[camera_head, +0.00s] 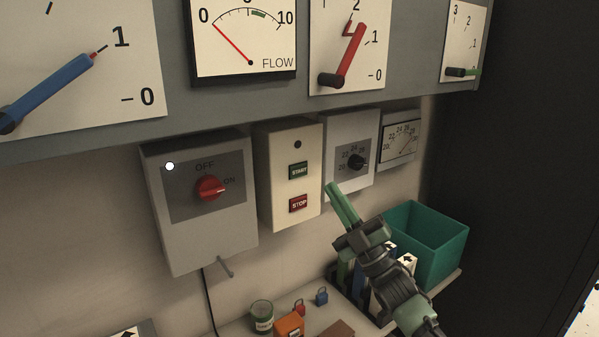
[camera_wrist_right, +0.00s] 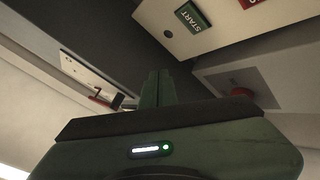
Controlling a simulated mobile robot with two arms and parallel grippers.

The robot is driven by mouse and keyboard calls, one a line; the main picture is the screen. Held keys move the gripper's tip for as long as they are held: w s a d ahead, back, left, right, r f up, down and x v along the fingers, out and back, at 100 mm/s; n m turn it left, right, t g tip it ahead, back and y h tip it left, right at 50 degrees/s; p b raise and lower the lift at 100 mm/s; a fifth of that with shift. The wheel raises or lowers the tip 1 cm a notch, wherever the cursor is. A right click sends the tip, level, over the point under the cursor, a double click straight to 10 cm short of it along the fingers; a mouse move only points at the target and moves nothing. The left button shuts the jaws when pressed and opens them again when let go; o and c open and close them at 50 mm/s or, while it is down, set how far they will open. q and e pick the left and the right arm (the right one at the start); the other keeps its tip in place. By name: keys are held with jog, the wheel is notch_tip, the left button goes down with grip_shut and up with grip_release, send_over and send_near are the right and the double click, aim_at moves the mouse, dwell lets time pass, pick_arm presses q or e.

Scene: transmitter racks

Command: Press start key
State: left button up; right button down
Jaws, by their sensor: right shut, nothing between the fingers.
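The green START key (camera_head: 298,171) is on a cream control box on the wall, above the red STOP key (camera_head: 299,204). My right gripper (camera_head: 335,188) is shut and empty, its green fingers pointing up and left, to the right of the START key in the head view. I see no contact with the key. In the right wrist view the START key (camera_wrist_right: 193,17) shows near the top, beyond and to the right of the shut fingertips (camera_wrist_right: 157,75). The STOP key is cut off at the top edge there. My left gripper is not in view.
A grey box with a red OFF/ON knob (camera_head: 210,188) is left of the control box. A grey dial box (camera_head: 349,127) is to its right. Gauges and levers line the panel above. A teal bin (camera_head: 441,240), padlocks and a jar (camera_head: 262,316) stand on the shelf below.

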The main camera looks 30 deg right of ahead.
aim_at(298, 165)
jog(key=shift+w+a+b, duration=0.15)
jog(key=shift+w+b, duration=0.7)
jog(key=shift+w, duration=1.3)
jog(key=shift+w+a+b, duration=0.15)
jog(key=shift+w+b, duration=0.65)
jog(key=shift+w, duration=1.3)
jog(key=shift+w, duration=0.15)
jog(key=shift+w+b, duration=0.3)
jog(key=shift+w+a+b, duration=0.1)
jog(key=shift+w+b, duration=0.25)
jog(key=shift+w, duration=0.05)
jog(key=shift+s, duration=0.85)
